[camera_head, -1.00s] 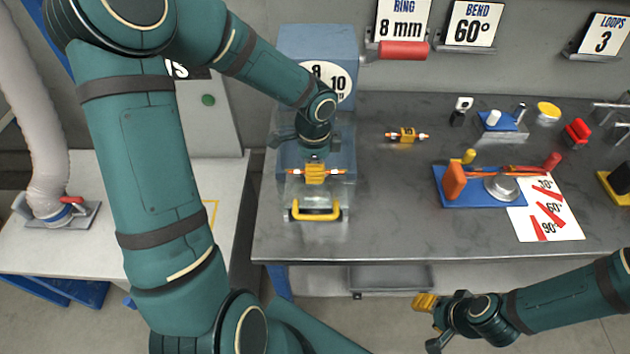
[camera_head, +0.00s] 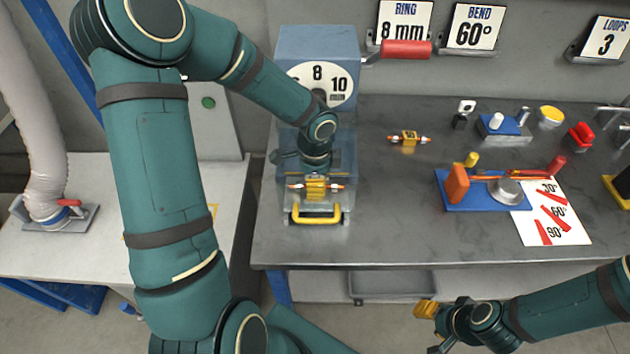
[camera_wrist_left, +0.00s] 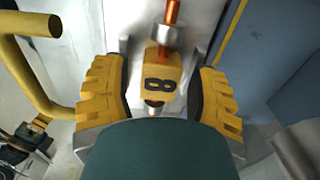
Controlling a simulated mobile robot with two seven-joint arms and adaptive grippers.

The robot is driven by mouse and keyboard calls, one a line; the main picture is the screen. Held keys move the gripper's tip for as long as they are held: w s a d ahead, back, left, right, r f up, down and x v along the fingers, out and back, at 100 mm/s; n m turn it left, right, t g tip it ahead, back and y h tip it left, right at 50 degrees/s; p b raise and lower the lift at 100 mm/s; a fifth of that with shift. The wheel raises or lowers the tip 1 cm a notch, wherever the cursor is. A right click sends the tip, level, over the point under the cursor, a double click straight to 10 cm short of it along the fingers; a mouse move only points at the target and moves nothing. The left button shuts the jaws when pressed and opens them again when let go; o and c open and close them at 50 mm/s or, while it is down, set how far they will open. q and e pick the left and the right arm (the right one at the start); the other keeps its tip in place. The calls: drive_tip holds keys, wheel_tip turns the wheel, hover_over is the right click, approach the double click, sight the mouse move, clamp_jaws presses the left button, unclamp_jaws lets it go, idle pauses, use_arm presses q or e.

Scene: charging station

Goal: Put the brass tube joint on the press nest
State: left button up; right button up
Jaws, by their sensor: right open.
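A tube joint with a yellow block marked 8 (camera_wrist_left: 160,78) and orange tube ends is at the press front, just behind the yellow handle (camera_head: 315,215); it also shows in the head view (camera_head: 317,188). My left gripper (camera_wrist_left: 160,95) is around this joint, with its yellow fingers apart and gaps on both sides. The press nest is mostly hidden under the joint and gripper; I cannot tell exactly how the joint is seated. A second tube joint (camera_head: 408,138) lies on the grey table. My right gripper (camera_head: 428,325) is open and empty before the table's front edge.
The blue press (camera_head: 290,45) with its 8/10 mm dial and red lever (camera_head: 405,49) stands behind my left gripper. A blue bending fixture (camera_head: 462,203) and angle sheet (camera_head: 555,232) are to the right. The table's front middle is clear.

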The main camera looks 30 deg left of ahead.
use_arm(q)
drive_tip(key=shift+r, duration=0.1)
drive_tip(key=shift+r+p, duration=0.3)
drive_tip(key=shift+r, duration=0.05)
wheel_tip(320, 180, up, 11)
drive_tip(key=p, duration=0.3)
drive_tip(key=shift+r, duration=0.2)
drive_tip(key=shift+s, duration=0.1)
